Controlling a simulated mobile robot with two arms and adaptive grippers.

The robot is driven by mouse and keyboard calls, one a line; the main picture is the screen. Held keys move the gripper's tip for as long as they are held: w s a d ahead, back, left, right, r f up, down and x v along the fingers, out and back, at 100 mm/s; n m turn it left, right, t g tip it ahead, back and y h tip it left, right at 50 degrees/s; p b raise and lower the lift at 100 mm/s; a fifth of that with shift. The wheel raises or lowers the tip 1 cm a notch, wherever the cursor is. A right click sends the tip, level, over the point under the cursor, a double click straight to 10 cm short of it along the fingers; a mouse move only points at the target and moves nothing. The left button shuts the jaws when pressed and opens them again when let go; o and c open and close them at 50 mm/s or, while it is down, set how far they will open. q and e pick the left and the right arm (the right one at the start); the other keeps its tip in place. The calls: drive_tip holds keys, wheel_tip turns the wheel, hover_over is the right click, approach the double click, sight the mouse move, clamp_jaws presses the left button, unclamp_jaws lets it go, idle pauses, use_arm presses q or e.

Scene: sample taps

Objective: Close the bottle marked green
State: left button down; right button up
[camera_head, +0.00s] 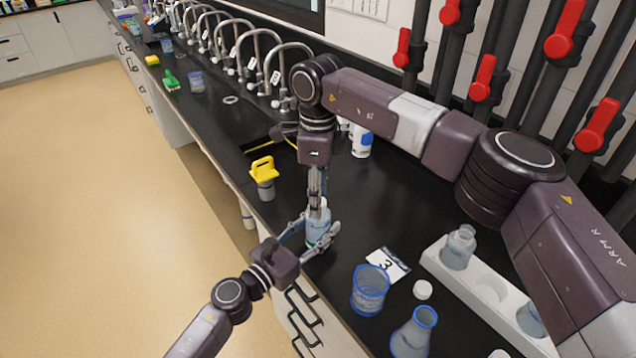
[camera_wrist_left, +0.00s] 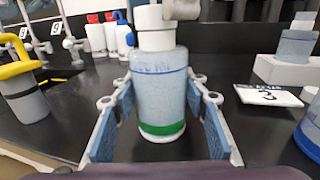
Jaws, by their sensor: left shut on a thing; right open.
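The bottle marked green is a clear bottle with a green band near its base; it stands upright at the counter's front edge (camera_head: 318,228) and fills the middle of the left wrist view (camera_wrist_left: 160,95). A white cap-like piece (camera_wrist_left: 155,35) is at its top; I cannot tell whether it is seated. My left gripper (camera_head: 312,243) is shut on the bottle's body, one finger on each side (camera_wrist_left: 160,118). My right gripper (camera_head: 317,208) points down from above at the bottle's top, open; its fingertips partly hide the bottle's mouth.
A blue-rimmed beaker (camera_head: 370,290), a flask (camera_head: 415,332), a loose white cap (camera_head: 423,289) and a card marked 3 (camera_head: 388,264) are to the right. A white rack (camera_head: 470,288) holds bottles. Taps line the back.

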drive_tip(key=shift+f, duration=0.25)
clamp_jaws()
drive_tip(key=m, duration=0.3)
drive_tip(key=shift+m, duration=0.3)
drive_tip(key=m, duration=0.4)
drive_tip(key=shift+m, duration=0.4)
drive_tip(key=shift+o, duration=0.8)
unclamp_jaws()
wheel_tip(320, 180, up, 12)
